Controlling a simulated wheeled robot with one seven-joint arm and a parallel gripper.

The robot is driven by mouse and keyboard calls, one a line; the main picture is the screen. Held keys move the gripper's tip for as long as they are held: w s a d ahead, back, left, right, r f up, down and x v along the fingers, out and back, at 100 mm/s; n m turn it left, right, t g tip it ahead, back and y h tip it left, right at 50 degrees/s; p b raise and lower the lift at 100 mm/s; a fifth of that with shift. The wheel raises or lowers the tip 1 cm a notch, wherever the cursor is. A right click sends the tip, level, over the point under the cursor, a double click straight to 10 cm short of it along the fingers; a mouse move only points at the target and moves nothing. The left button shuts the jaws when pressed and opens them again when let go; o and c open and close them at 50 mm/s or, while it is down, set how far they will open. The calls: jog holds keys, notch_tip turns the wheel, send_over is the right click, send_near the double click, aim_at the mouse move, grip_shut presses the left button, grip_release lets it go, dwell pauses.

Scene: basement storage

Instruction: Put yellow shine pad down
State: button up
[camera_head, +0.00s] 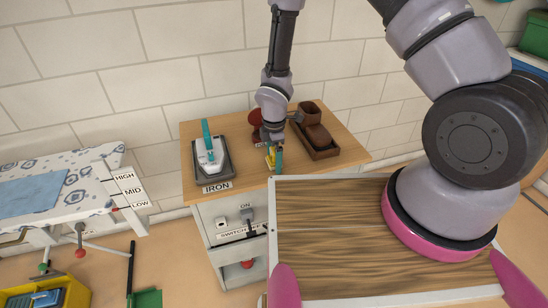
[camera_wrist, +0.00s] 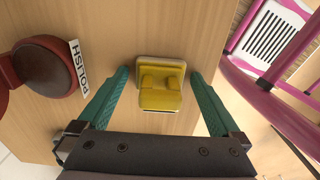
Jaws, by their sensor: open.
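The yellow shine pad (camera_wrist: 160,85) rests on the wooden top of the small cabinet (camera_wrist: 130,30). In the wrist view it lies between the two teal fingers of my gripper (camera_wrist: 160,88), with a gap on each side. My gripper is open around it. In the head view the pad (camera_head: 269,160) shows as a small yellow patch beside my gripper (camera_head: 275,162), near the front edge of the cabinet top. The rest of the pad is hidden there by the gripper.
A dark red round container (camera_wrist: 45,70) stands by a POLISH label (camera_wrist: 78,66). An iron (camera_head: 210,152) sits on its dark base at left. A brown box (camera_head: 318,142) stands at right. An ironing board (camera_head: 60,190) is farther left.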

aim_at(274, 149)
notch_tip(274, 149, up, 12)
jog(key=shift+r, duration=0.25)
jog(key=w+d+r+m+t, duration=0.1)
jog(key=d+r+m+t, duration=0.1)
jog(key=d+r+m, duration=0.75)
jog(key=w+d+r+m+t, duration=0.1)
jog(key=d+r+m, duration=0.3)
jog(key=r, duration=1.1)
jog(key=s+d+r+m+t+y, duration=0.1)
jog(key=s+d+r+m+t, duration=0.1)
jog(key=s+d+r+m, duration=0.2)
jog(key=s+d+r+m+t+y, duration=0.1)
jog(key=s+d+r+m+t, duration=0.1)
jog(key=s+d+r+m, duration=0.3)
jog(key=s+r+m, duration=0.3)
jog(key=s+r, duration=0.2)
jog(key=shift+s+d+r, duration=0.15)
jog(key=shift+r, duration=0.15)
